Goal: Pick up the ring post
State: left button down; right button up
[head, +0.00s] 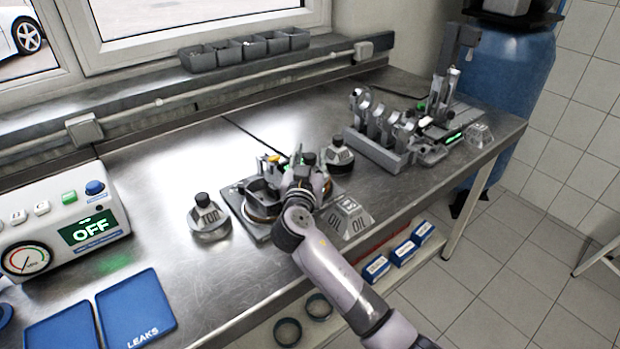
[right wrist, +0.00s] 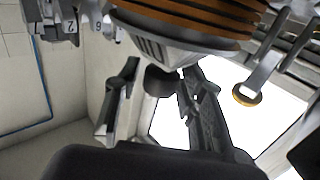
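My right gripper (head: 310,172) is over the metal fixture (head: 250,232) in the middle of the bench. In the right wrist view, a dark round knob (right wrist: 160,80) lies between its two spread fingers (right wrist: 159,72). The knob sits on a pale tapered body (right wrist: 165,48) with dark marks and orange-brown rings. I see no clear contact between fingers and knob. A post marked TOP (head: 209,222) with a black knob stands left of the fixture. A similar post (head: 338,155) stands just behind and right of my gripper. My left gripper is not in view.
A clear block marked OIL (head: 351,218) lies right of my arm, near the front edge. A grey rack with metal parts (head: 385,150) stands to the right. The OFF control box (head: 70,225) and blue trays (head: 136,308) are left. The bench's back middle is clear.

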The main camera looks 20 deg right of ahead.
grip_shut()
jog(key=shift+r, duration=0.1)
dwell(0.6)
